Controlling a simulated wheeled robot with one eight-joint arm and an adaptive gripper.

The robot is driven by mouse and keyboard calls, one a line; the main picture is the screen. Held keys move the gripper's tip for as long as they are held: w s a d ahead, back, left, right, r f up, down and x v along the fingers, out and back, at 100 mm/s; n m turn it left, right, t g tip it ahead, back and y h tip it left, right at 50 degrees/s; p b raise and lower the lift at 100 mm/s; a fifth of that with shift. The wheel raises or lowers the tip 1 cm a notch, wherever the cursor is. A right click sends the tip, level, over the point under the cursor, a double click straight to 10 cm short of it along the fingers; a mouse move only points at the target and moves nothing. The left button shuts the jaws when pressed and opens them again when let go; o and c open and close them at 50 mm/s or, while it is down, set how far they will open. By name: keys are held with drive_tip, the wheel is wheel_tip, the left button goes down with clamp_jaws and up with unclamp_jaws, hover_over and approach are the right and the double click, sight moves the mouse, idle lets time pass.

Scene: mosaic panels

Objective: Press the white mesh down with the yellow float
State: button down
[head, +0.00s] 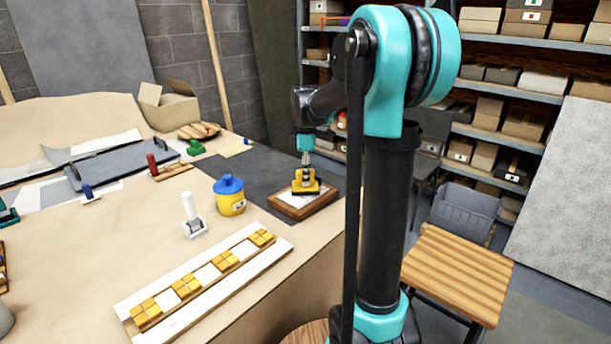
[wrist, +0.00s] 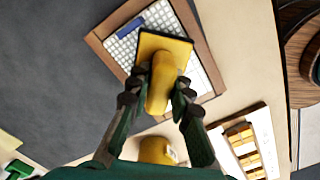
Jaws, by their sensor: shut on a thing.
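The yellow float (head: 306,187) is in my gripper (head: 306,176), over the framed panel near the table's right edge. In the wrist view my gripper (wrist: 160,88) is shut on the handle of the float (wrist: 163,50). The white mesh (wrist: 146,23) lies in a brown wooden frame (wrist: 104,32), with a blue strip (wrist: 130,28) near one corner. The float covers the middle of the mesh. I cannot tell whether its plate touches the mesh. In the head view the frame (head: 293,212) shows, and the float hides much of its inside.
A yellow pot with a blue lid (head: 229,196) stands left of the frame. A white upright tool (head: 192,215) is further left. A white board with yellow tiles (head: 272,261) lies in front. A dark mat (head: 268,165) spreads behind.

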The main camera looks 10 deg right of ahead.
drive_tip(key=shift+f, duration=0.4)
idle(1.2)
drive_tip(key=shift+r, duration=0.1)
drive_tip(key=shift+r, duration=3.45)
